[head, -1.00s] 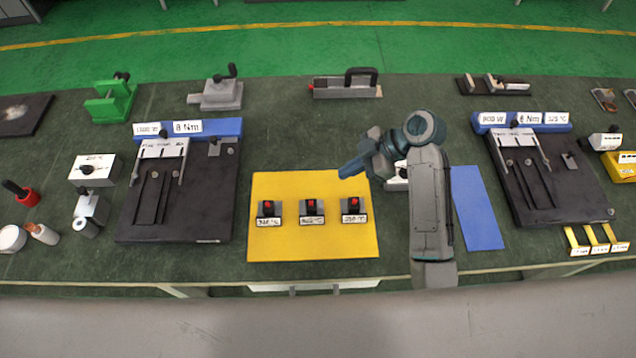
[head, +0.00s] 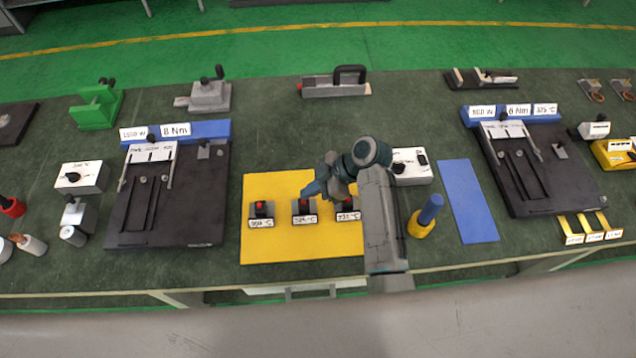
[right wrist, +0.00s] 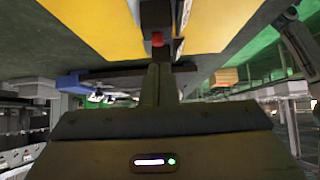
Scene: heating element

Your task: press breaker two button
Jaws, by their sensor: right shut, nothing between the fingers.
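Three black breakers with red buttons stand in a row on the yellow mat (head: 272,185): the left breaker (head: 262,210), the middle breaker (head: 304,208) and the right breaker (head: 348,211). Each has a white temperature label in front. My right gripper (head: 308,191) is shut and empty, its tip just above or at the middle breaker's red button. My right arm partly covers the right breaker. In the right wrist view a red button (right wrist: 157,40) shows just beyond the tip of my shut fingers (right wrist: 159,70). I cannot tell whether they touch. My left gripper is out of view.
A white box with a black knob (head: 411,167), a blue cylinder on a yellow base (head: 425,215) and a blue mat (head: 467,200) lie right of my arm. Dark fixture boards stand at the left (head: 165,210) and right (head: 545,180). The yellow mat's front strip is clear.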

